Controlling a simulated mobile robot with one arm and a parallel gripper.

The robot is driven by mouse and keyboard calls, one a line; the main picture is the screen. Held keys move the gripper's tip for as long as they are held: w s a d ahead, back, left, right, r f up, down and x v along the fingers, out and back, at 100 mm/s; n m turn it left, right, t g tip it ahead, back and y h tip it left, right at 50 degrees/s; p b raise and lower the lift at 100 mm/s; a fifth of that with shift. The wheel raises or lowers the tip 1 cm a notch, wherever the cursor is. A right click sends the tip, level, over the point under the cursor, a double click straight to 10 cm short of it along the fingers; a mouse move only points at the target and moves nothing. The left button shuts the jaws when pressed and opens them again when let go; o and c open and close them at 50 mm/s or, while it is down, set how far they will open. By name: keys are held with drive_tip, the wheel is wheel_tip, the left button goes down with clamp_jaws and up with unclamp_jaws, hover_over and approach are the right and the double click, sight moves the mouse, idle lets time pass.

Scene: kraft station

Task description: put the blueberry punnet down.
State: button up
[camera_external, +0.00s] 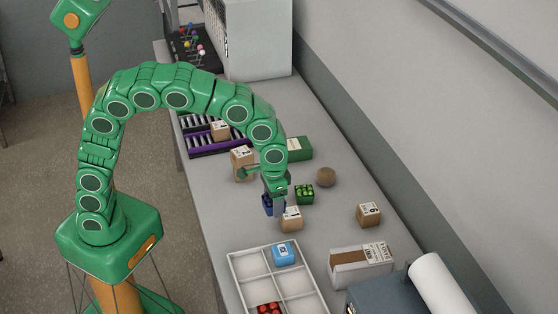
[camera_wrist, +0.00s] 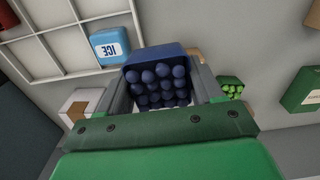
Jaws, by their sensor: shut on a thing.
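The blueberry punnet (camera_wrist: 158,88) is a dark blue tub filled with round blue berries. It sits between the two fingers of my gripper (camera_wrist: 160,95) in the wrist view, and the gripper is shut on it. In the external view the punnet (camera_external: 268,206) shows as a small blue shape under my gripper (camera_external: 274,195), partly hidden by the fingers. I cannot tell whether its base touches the table. It is behind the white divided tray, just left of a cardboard box.
The white tray (camera_external: 240,277) holds a blue ice pack (camera_external: 284,254) and a red punnet (camera_external: 268,309). A cardboard box (camera_external: 291,220), a green punnet (camera_external: 304,194), a brown round thing (camera_external: 326,177) and a green box (camera_external: 299,149) stand close by.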

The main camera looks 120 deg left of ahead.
drive_tip(key=s+a, duration=0.6)
drive_tip(key=a, duration=0.6)
drive_tip(key=s+a, duration=0.5)
drive_tip(key=a, duration=0.6)
drive_tip(key=s+a, duration=1.6)
drive_tip(key=s, duration=0.3)
drive_tip(key=w+a+f, duration=0.1)
drive_tip(key=a+f, duration=0.2)
drive_tip(key=a, duration=0.1)
drive_tip(key=w+a+f, duration=0.2)
drive_tip(key=a+f, duration=0.1)
drive_tip(key=a, duration=0.1)
drive_tip(key=w+a+f, duration=0.2)
drive_tip(key=a+f, duration=0.1)
drive_tip(key=a, duration=0.1)
drive_tip(key=shift+a+f, duration=0.2)
drive_tip(key=shift+f, duration=0.35)
drive_tip(key=shift+w+f, duration=0.15)
drive_tip(key=shift+f, duration=1.1)
drive_tip(key=shift+f, duration=0.1)
